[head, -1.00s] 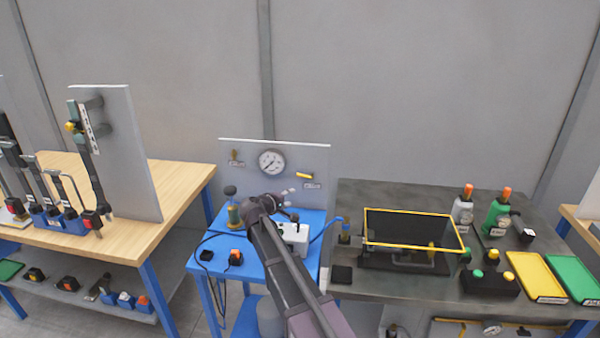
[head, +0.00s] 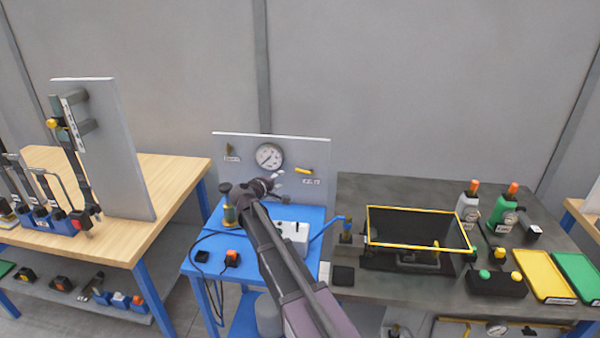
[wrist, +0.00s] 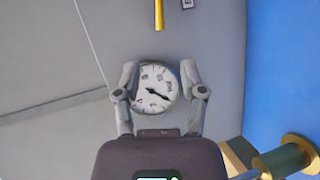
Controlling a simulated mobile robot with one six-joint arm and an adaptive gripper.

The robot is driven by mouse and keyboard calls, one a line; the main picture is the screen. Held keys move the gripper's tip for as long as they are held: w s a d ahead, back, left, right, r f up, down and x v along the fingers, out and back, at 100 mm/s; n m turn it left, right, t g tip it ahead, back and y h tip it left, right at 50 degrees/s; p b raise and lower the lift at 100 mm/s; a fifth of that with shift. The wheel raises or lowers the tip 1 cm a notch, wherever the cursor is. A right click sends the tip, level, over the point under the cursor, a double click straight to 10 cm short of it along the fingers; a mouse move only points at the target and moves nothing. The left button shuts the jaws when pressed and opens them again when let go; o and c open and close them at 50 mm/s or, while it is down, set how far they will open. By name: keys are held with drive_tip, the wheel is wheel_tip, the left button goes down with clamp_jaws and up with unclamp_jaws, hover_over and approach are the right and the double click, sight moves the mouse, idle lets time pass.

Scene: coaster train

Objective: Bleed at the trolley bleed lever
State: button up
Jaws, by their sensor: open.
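The blue trolley (head: 207,237) carries an upright grey panel (head: 218,165) with a round white gauge (head: 268,157). A yellow lever (head: 304,170) lies almost level right of the gauge, above a small label. A darker brass lever (head: 229,149) stands upright at the panel's left, also above a label. The labels are too small to read, so I cannot tell which lever is the bleed. My gripper (head: 276,178) is in front of the panel, below the gauge. In the wrist view my gripper (wrist: 161,84) is open and empty, framing the gauge (wrist: 157,89); the yellow lever (wrist: 159,14) is at the top edge.
A brass-and-green post (head: 230,212) stands at the trolley's left and a white box (head: 292,233) at its right. A dark bench (head: 348,196) with a yellow-rimmed tray (head: 420,208) adjoins on the right. A wooden bench (head: 172,180) is on the left.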

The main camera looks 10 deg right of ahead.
sight(299, 171)
drive_tip(key=b+x, duration=0.3)
drive_tip(key=x, duration=1)
drive_tip(key=shift+w+d+f, duration=0.1)
drive_tip(key=shift+w+d, duration=0.05)
drive_tip(key=shift+w, duration=0.05)
clamp_jaws()
